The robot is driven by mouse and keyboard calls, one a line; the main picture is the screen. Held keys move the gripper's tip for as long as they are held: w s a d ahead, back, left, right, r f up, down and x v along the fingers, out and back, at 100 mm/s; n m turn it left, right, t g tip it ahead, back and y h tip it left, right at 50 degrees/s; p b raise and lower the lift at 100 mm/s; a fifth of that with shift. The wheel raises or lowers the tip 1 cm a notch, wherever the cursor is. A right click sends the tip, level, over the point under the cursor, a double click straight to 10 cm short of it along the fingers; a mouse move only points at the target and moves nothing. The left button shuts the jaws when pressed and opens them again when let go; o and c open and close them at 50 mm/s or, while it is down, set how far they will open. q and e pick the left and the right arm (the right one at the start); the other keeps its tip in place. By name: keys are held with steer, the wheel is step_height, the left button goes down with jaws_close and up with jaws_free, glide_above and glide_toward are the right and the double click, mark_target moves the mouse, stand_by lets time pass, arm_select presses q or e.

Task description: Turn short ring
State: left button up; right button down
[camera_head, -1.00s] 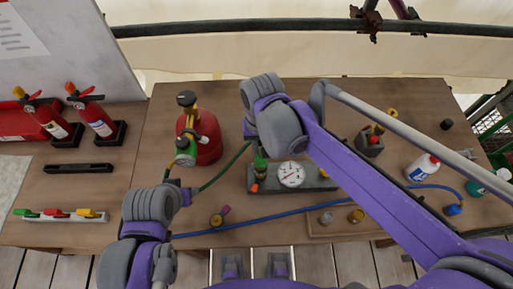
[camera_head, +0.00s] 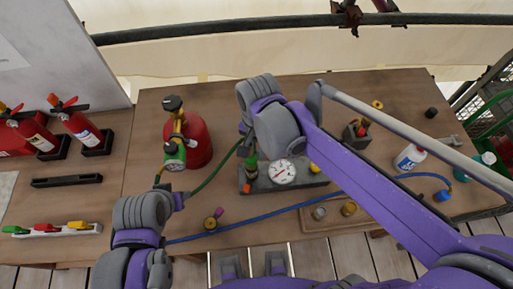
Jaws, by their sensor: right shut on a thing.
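The grey gauge block (camera_head: 312,181) with a round white dial (camera_head: 282,172) stands mid-table. A green fitting (camera_head: 250,168) rises at its left end, with the green hose (camera_head: 215,175) running up to it. My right gripper (camera_head: 248,150) is at this fitting, mostly hidden behind its own wrist, and is shut on it. I cannot single out a short ring; the fingers may cover it. My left gripper (camera_head: 178,200) is left of the gauge block, beside the hose, and its fingertips are not clear.
A red cylinder (camera_head: 198,145) with a green-faced gauge stands at back left. Fire extinguishers (camera_head: 82,125) are further left. A blue hose (camera_head: 275,216) crosses the front. A small dark block (camera_head: 357,135), a white bottle (camera_head: 409,158) and a teal bottle (camera_head: 470,167) stand right.

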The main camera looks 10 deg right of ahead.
stand_by(0.3)
steer(key=c, duration=0.8)
jaws_free()
steer(key=shift+r, duration=0.15)
step_height(320, 180, up, 11)
steer(key=shift+f+p, duration=0.2)
steer(key=shift+p, duration=0.2)
steer(key=s+d+f+n+t, duration=0.5)
steer(key=s+d+f, duration=0.4)
steer(key=d+f, duration=0.4)
steer(key=shift+n, duration=0.8)
